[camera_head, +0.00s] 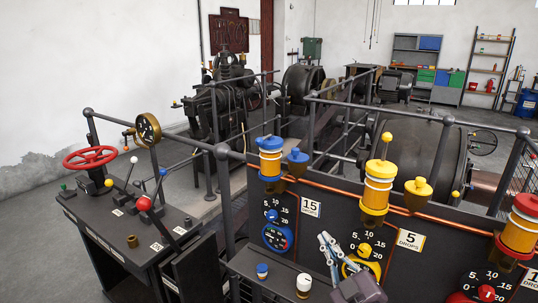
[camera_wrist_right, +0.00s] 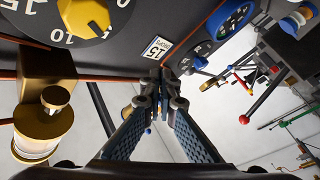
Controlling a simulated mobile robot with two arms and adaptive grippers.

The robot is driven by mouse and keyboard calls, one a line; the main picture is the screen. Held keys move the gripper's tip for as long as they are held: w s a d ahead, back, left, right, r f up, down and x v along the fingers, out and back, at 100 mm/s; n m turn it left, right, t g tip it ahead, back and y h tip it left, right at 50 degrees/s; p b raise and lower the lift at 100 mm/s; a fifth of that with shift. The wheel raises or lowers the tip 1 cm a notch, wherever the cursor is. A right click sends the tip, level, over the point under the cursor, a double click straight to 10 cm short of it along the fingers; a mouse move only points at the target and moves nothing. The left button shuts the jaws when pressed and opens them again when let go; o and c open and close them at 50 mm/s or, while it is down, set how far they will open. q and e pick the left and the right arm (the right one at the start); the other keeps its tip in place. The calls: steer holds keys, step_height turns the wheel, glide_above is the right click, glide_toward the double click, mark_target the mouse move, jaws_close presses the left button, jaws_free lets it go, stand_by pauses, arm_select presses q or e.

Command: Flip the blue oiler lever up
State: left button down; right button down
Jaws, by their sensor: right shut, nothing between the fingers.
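My right gripper (camera_head: 325,241) is shut and empty, in front of the panel, below and right of the blue oiler. In the wrist view its fingertips (camera_wrist_right: 168,82) meet near the 15 drops card (camera_wrist_right: 158,48), which also shows in the head view (camera_head: 311,207). My left gripper is out of view.
The yellow oiler (camera_head: 377,185), with a yellow ball above it, and the red oiler (camera_head: 520,228) stand farther right. A blue dial (camera_head: 277,237) and a yellow dial (camera_head: 365,250) are on the panel. A control desk with a red handwheel (camera_head: 90,157) stands left.

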steer(key=a+r+n+y, duration=0.2)
steer(key=r+n+y, duration=0.4)
steer(key=a+r+n+g+y, duration=0.1)
steer(key=a+r+n+y, duration=0.2)
steer(key=r+n+y, duration=0.3)
steer(key=shift+s+a+r, duration=0.3)
steer(key=shift+s+r, duration=0.05)
steer(key=p, duration=0.5)
glide_toward(262, 144)
steer(key=x, duration=0.6)
steer(key=shift+w, duration=0.1)
steer(key=shift+w+a+r, duration=0.15)
steer(key=shift+w+a, duration=0.15)
steer(key=shift+a, duration=0.05)
